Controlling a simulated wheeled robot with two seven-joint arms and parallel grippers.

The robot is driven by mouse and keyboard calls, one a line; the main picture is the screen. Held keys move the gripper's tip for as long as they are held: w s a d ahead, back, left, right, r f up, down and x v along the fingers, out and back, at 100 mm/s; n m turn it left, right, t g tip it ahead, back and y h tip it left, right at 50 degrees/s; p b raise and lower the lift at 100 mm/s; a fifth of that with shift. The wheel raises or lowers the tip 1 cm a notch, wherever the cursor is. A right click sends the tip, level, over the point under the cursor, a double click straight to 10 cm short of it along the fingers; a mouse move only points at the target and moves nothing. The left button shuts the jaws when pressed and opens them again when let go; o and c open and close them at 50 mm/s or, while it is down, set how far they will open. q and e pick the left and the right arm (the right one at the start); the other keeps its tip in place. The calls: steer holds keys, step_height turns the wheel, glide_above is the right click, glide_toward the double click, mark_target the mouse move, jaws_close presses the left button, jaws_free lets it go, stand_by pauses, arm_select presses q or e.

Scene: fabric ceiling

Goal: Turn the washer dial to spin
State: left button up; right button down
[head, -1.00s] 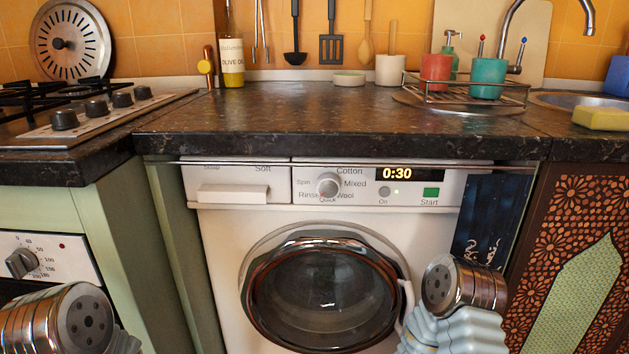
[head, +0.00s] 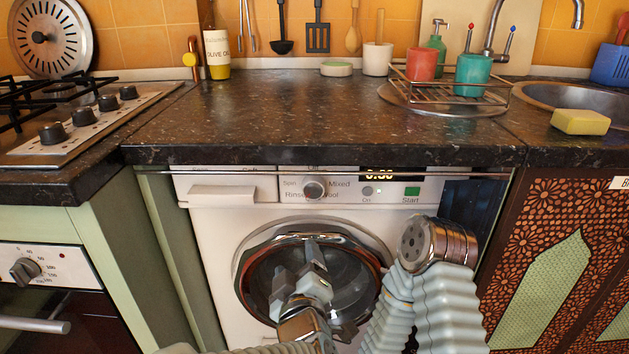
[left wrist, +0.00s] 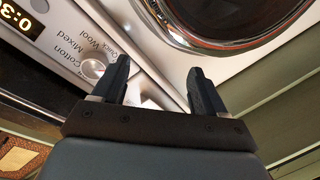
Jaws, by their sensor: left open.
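The washer dial (head: 314,189) is a round silver knob on the white washer's (head: 215,240) control panel, with "Spin" printed to its left, "Mixed" to its right and "Rinse" at lower left. I cannot tell its pointer's setting. My left gripper (head: 300,265) is open and empty in front of the washer door, below the dial and apart from it. In the left wrist view the two dark fingers (left wrist: 159,70) are spread, and the dial (left wrist: 93,68) shows just left of one finger. My right arm's joint shows at right; its gripper is out of view.
The dark countertop (head: 300,115) overhangs the panel, with a thin rail (head: 230,172) along its front edge. The round glass door (head: 355,270) bulges below the panel. An oven (head: 45,270) stands left and a patterned cabinet (head: 560,250) right.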

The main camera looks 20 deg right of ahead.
mark_target(314, 191)
arm_select(q)
steer(key=s+d+r+n+t+p, duration=0.1)
steer(key=s+d+r+n+t, duration=0.15)
steer(key=s+r, duration=0.55)
steer(key=shift+g, duration=0.35)
steer(key=w+d, duration=0.1)
steer(key=w, duration=0.4)
steer(key=w+r, duration=0.1)
steer(key=w, duration=0.4)
steer(key=w+d, duration=0.1)
steer(key=w, duration=0.4)
steer(key=shift+w+d+r, duration=0.15)
steer(key=shift+d+r, duration=0.1)
steer(key=shift+d, duration=0.1)
steer(key=c, duration=1.1)
